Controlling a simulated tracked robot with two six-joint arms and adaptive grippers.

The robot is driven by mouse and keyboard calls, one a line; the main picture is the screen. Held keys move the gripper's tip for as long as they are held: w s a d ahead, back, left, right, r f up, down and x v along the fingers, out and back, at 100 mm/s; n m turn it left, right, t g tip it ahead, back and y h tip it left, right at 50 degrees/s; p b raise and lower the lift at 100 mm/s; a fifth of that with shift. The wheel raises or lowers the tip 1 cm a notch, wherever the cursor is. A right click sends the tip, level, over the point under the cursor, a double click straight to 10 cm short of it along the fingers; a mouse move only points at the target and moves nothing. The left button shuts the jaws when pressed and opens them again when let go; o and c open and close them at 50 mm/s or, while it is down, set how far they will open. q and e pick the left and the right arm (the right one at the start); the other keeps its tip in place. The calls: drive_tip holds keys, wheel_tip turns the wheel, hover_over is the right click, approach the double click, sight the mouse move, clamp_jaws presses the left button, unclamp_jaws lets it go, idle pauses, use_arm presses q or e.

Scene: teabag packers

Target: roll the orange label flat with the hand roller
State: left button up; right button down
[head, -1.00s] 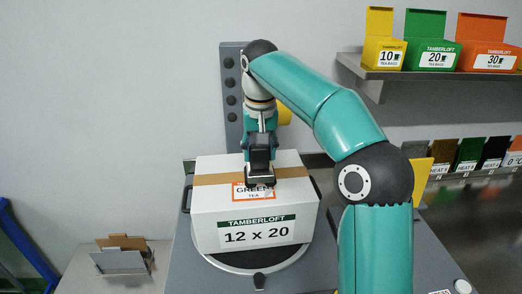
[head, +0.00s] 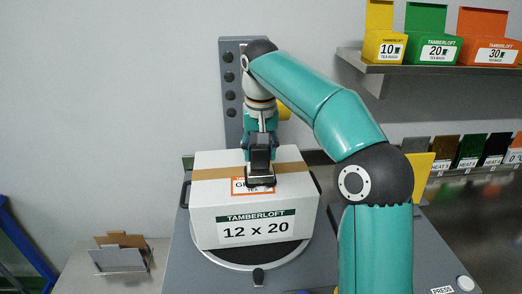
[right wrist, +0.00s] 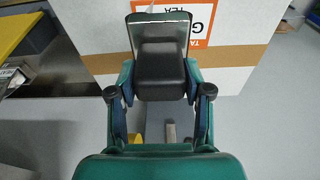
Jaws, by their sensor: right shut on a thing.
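The orange-bordered label (head: 238,188) lies on top of the white carton (head: 207,215), at its front edge below the brown tape. It also shows in the right wrist view (right wrist: 201,35). My right gripper (head: 258,140) points down over the carton and is shut on the hand roller (head: 262,180), a dark block with a grey end. In the right wrist view the roller (right wrist: 160,70) sits between the fingers. The roller covers the middle and right of the label; contact cannot be told exactly. My left gripper is not in view.
The carton stands on a round turntable (head: 258,258) on a grey bench. A grey post (head: 230,100) with dark knobs rises behind it. Shelves with tea boxes (head: 433,50) are at right. A small card holder (head: 118,260) stands at left.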

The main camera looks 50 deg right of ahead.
drive_tip(key=shift+f+b, duration=0.4)
drive_tip(key=shift+f, duration=0.2)
idle(0.4)
drive_tip(key=shift+w+a, duration=0.1)
drive_tip(key=shift+a, duration=0.05)
drive_tip(key=shift+w+a+p, duration=1)
drive_tip(key=shift+w+a, duration=0.35)
drive_tip(key=shift+a, duration=0.3)
drive_tip(key=shift+s+d, duration=0.1)
drive_tip(key=shift+s+d, duration=1.4)
drive_tip(key=shift+d, duration=0.3)
drive_tip(key=shift+w+a, duration=0.1)
drive_tip(key=shift+a, duration=0.05)
drive_tip(key=shift+w+a+p, duration=0.8)
drive_tip(key=shift+w+a, duration=0.6)
drive_tip(key=shift+a, duration=0.25)
drive_tip(key=shift+s+d, duration=0.1)
drive_tip(key=shift+s+d+b, duration=0.3)
drive_tip(key=shift+s+d, duration=1.1)
drive_tip(key=shift+d, duration=0.3)
